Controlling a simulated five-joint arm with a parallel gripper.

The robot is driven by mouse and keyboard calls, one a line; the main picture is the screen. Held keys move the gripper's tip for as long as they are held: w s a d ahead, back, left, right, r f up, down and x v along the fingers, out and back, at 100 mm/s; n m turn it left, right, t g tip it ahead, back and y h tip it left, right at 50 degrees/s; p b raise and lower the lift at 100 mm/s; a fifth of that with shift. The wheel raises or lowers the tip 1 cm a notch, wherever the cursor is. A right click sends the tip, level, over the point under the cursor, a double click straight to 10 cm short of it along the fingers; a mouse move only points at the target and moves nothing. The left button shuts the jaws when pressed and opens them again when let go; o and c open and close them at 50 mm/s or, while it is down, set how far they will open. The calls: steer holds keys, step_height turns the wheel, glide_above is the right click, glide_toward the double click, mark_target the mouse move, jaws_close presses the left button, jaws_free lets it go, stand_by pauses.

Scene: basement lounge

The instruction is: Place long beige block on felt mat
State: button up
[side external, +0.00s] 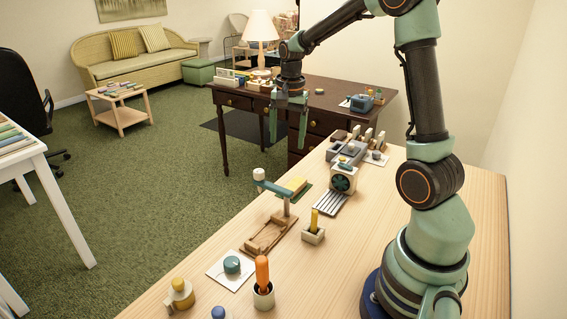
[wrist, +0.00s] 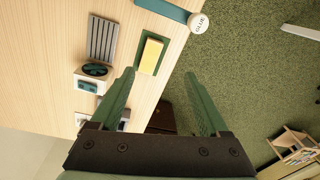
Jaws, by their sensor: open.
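A long beige-yellow block (side external: 294,184) lies on a small green felt mat (side external: 305,192), near the left edge of the wooden worktop. The block (wrist: 151,56) also shows in the wrist view, lying along the mat (wrist: 143,67) with green visible around it. My gripper (side external: 288,142) is raised above and beyond the block in the side view, with its fingers pointing down. In the wrist view my gripper (wrist: 160,73) has its two green fingers wide apart with nothing between them. The block lies ahead of the fingertips there, apart from them.
A post with a teal arm (side external: 273,188) and a white glue knob (wrist: 198,23) stands close to the mat. A fan unit (side external: 343,178) and a grey slatted rack (side external: 330,204) are on its other side. A dark desk (side external: 340,92) stands beyond the worktop.

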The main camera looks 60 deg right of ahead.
steer(key=s+a+r+n+t, duration=0.2)
steer(key=s+a+r+n, duration=0.2)
steer(key=a+n, duration=0.3)
steer(key=s+a+r+n+t, duration=0.2)
steer(key=s+a+n, duration=0.4)
steer(key=a, duration=0.5)
steer(key=shift+s+r+n+t, duration=0.2)
steer(key=shift+r+n+t, duration=0.1)
steer(key=shift+r+n, duration=0.65)
